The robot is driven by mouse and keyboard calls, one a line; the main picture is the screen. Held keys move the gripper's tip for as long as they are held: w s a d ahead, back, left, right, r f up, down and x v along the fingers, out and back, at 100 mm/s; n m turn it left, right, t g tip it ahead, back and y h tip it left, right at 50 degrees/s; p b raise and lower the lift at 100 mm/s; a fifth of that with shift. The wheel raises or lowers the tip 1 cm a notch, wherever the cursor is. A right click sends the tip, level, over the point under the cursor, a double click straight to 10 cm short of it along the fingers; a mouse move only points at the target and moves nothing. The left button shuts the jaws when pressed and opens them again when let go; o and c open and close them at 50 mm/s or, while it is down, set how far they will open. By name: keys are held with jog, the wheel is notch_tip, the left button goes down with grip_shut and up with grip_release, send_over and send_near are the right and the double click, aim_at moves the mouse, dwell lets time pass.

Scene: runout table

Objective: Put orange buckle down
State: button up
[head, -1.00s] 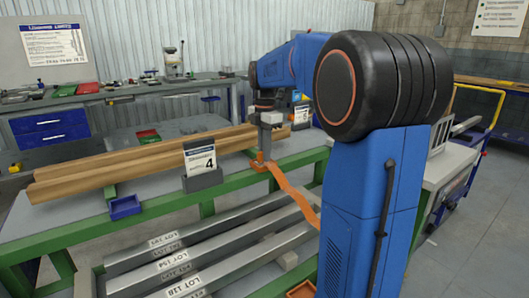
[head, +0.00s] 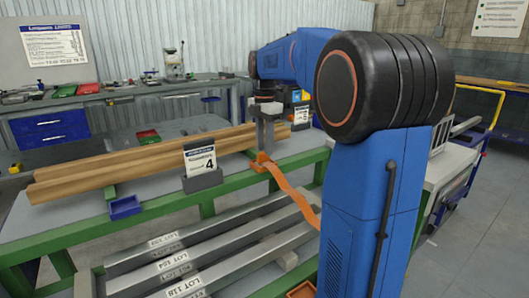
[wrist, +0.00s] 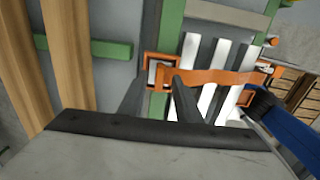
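The orange buckle (head: 262,158) rests on the green frame rail of the table, near the end of the timber. An orange strap (head: 294,198) runs from it down to the right. In the wrist view the buckle (wrist: 149,68) is a square orange frame just beyond my fingertips, with the strap (wrist: 222,77) leading right. My gripper (head: 264,146) is above the buckle, pointing down. In the wrist view its two dark fingers (wrist: 160,84) stand apart, one to each side of the buckle's near edge, and seem open. Any remaining contact cannot be made out.
A small blue bin (head: 125,207) hangs on the green rail (head: 160,208). Several labelled steel bars (head: 205,262) lie below. A blue handle (wrist: 280,125) shows at right in the wrist view.

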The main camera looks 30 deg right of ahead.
notch_tip(320, 180, up, 9)
dwell(0.3)
dwell(0.5)
